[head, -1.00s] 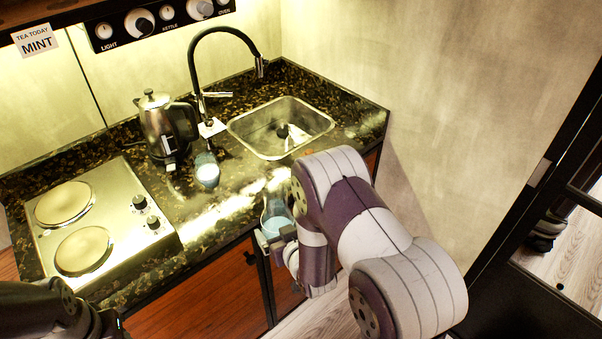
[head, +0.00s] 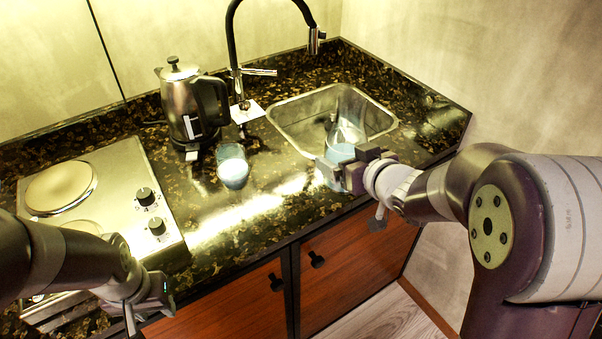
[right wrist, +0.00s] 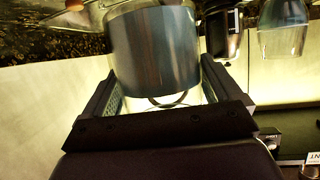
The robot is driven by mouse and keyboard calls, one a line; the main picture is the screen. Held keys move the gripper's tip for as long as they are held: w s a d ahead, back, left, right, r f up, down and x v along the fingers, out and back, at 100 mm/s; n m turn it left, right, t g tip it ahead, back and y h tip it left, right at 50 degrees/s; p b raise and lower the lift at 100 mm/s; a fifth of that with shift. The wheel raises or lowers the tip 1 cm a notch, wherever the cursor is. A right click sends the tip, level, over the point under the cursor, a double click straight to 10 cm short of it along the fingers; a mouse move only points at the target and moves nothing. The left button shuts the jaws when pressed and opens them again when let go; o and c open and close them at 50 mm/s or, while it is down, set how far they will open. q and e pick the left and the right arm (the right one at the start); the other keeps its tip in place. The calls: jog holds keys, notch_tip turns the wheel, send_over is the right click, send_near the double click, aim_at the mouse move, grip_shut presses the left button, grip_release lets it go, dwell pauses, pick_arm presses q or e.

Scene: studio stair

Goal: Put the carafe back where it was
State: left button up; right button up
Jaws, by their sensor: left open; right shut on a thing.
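The carafe (head: 346,127) is clear glass with pale blue liquid, and it looks upright. My right gripper (head: 338,168) is shut on it, and it appears at the front edge of the sink (head: 284,122). Whether its base touches the counter is hidden. In the right wrist view the carafe (right wrist: 155,50) sits between both fingers of the right gripper (right wrist: 160,95). My left gripper (head: 148,305) is open and empty, low by the counter's front edge near the hob.
A glass of pale liquid (head: 232,167) stands on the counter (head: 265,207) left of the sink. A steel kettle (head: 186,107) stands behind it. The black tap (head: 233,50) arches behind the sink. A two-plate hob (head: 110,195) is at left.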

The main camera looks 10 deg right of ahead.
jog(key=w+a+f, duration=0.1)
jog(key=w+a+f+b, duration=0.1)
jog(key=w, duration=0.1)
jog(key=shift+w+a+f, duration=0.15)
jog(key=shift+a+f, duration=0.05)
jog(key=shift+f, duration=0.2)
jog(key=w+a+f, duration=0.1)
jog(key=w+f, duration=0.1)
jog(key=w+f+b, duration=0.1)
jog(key=f, duration=0.1)
jog(key=w+a+f, duration=0.1)
jog(key=w+f, duration=0.1)
jog(key=shift+w+a+f, duration=0.3)
jog(key=shift+a+f, duration=0.05)
jog(key=shift+f, duration=0.05)
jog(key=shift+w+f, duration=0.15)
jog(key=shift+f, duration=0.15)
jog(key=shift+f+b, duration=0.15)
jog(key=shift+b, duration=0.2)
